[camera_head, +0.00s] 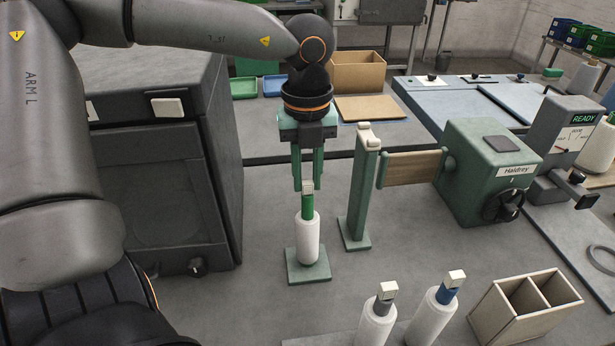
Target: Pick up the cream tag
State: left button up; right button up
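A small cream tag (307,187) sits at the top of the green tip of a white bobbin (307,238), which stands upright on a green square base (308,270). My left gripper (307,184) points down over it. Its green fingers are apart, with a gap showing between them, and their tips are level with the tag. I cannot tell whether a finger touches it. Similar cream tags top two other white bobbins at the front, one with a grey tip (388,290) and one with a blue tip (456,279). My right gripper is not in view.
A green post (361,190) stands close right of the gripper, with a wooden panel (413,168) and green machine (485,175) beyond. A dark cabinet (160,190) stands left. A divided wooden box (525,308) is front right. Bare table lies between post and box.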

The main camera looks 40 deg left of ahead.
pick_arm(q)
jog(key=shift+c, duration=0.9)
jog(key=shift+r, duration=0.15)
notch_tip(320, 180, up, 21)
jog(key=p, duration=0.4)
jog(key=shift+p, duration=0.3)
